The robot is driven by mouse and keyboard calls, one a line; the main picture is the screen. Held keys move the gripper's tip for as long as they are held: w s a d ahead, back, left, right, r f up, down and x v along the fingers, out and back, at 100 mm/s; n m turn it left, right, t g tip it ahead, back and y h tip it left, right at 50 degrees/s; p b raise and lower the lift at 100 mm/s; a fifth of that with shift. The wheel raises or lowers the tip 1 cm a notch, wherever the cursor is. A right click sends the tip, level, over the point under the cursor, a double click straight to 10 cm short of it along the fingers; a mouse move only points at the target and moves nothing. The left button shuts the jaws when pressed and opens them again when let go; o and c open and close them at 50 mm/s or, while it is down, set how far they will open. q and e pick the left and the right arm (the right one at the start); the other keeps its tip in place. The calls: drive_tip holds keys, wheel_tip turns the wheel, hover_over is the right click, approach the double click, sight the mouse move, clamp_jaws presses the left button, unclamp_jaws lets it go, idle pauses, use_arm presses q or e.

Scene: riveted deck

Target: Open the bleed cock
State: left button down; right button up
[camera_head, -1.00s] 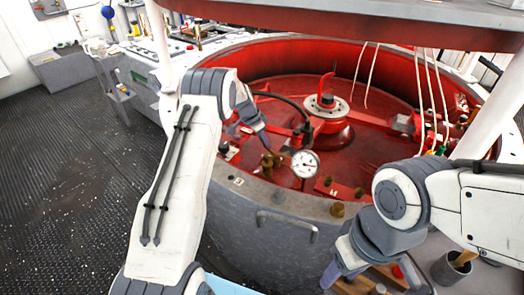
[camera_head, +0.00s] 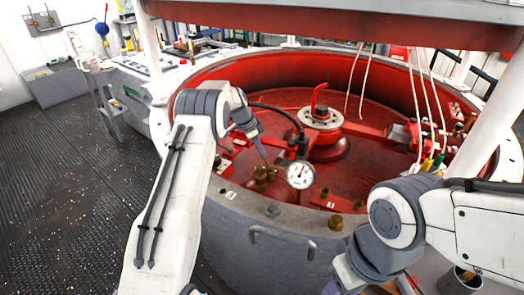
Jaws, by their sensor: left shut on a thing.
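The brass bleed cock (camera_head: 262,174) stands inside the red well, just left of a white round gauge (camera_head: 300,175). My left gripper (camera_head: 264,164) reaches over the rim from the left and points down at the cock. Its fingertips are shut on the top of the cock, though they are small and partly hidden in this view. My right gripper (camera_head: 335,288) hangs at the lower right, outside the well, cut off by the picture's bottom edge. I cannot see its jaws clearly.
The grey well rim (camera_head: 232,195) runs in front of the cock, with a handle (camera_head: 283,240) on its outer wall. A red hub (camera_head: 322,118) stands in the middle. White cords (camera_head: 418,105) hang at the right. A cup (camera_head: 466,280) stands at the lower right.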

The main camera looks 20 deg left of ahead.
use_arm(q)
drive_tip(key=c, duration=0.7)
unclamp_jaws()
drive_tip(key=b+v, duration=0.1)
drive_tip(key=v, duration=0.9)
drive_tip(key=shift+r, duration=0.25)
drive_tip(key=shift+s+a, duration=0.1)
drive_tip(key=shift+s, duration=0.05)
